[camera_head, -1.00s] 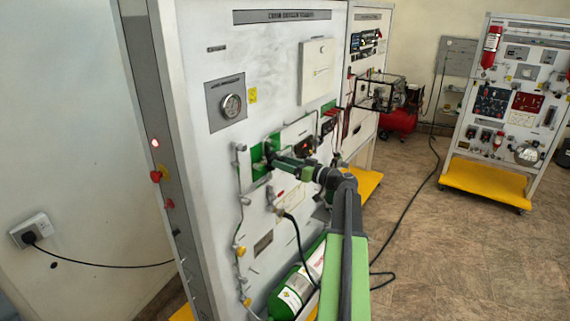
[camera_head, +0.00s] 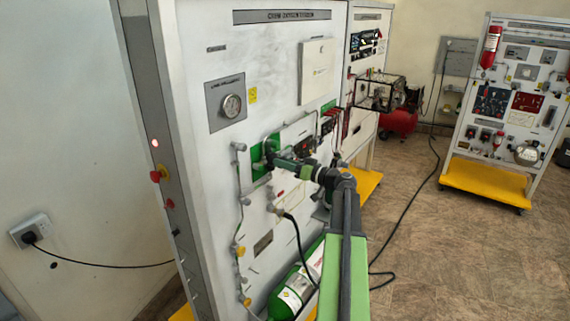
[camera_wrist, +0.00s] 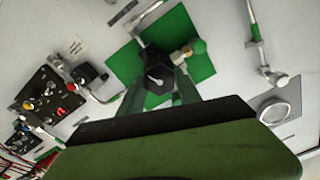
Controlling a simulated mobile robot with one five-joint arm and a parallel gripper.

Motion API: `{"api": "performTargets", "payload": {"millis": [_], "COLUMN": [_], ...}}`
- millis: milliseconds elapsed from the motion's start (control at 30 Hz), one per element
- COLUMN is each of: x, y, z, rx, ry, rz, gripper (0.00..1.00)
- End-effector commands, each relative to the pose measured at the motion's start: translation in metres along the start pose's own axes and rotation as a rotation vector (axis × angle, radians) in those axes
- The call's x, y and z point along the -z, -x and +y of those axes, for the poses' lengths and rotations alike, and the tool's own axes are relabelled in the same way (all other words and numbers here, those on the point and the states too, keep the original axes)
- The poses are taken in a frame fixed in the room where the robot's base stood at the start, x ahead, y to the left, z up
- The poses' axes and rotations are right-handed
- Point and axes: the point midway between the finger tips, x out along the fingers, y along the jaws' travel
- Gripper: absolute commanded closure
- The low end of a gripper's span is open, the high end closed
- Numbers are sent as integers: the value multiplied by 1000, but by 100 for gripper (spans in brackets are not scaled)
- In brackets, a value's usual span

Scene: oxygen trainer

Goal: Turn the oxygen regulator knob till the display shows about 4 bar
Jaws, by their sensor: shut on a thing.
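The regulator knob (camera_wrist: 158,78) is dark and many-sided with a pale pointer mark, in front of a green plate (camera_wrist: 198,62) in the wrist view. My gripper (camera_wrist: 160,92) is shut on the knob, a finger on each side. In the head view my gripper (camera_head: 272,158) reaches the green plate (camera_head: 258,160) on the white trainer panel, and hides most of the knob. A small red lit display (camera_wrist: 62,112) sits on a black box at left in the wrist view. Its digits are too small to read.
Pipes with fittings (camera_head: 240,200) run down the panel's left side. A green cylinder (camera_head: 292,292) lies low beside my arm. A black cable (camera_head: 398,230) crosses the floor, which is open at right.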

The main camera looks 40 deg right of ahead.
Motion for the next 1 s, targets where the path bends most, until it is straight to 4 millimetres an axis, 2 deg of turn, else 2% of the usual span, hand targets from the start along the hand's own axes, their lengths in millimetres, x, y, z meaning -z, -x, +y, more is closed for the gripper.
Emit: {"api": "performTargets", "payload": {"millis": [167, 433, 467, 600, 900, 1000], "x": [0, 0, 0, 0, 0, 0], "y": [0, 0, 0, 0, 1, 9], "z": [0, 0, 0, 0, 0, 0], "rx": [0, 0, 0, 0, 0, 0], "ry": [-134, -146, -146, -145, -145, -145], "rz": [0, 0, 0, 0, 0, 0], "gripper": [100, 100, 57, 39, 38, 38]}}
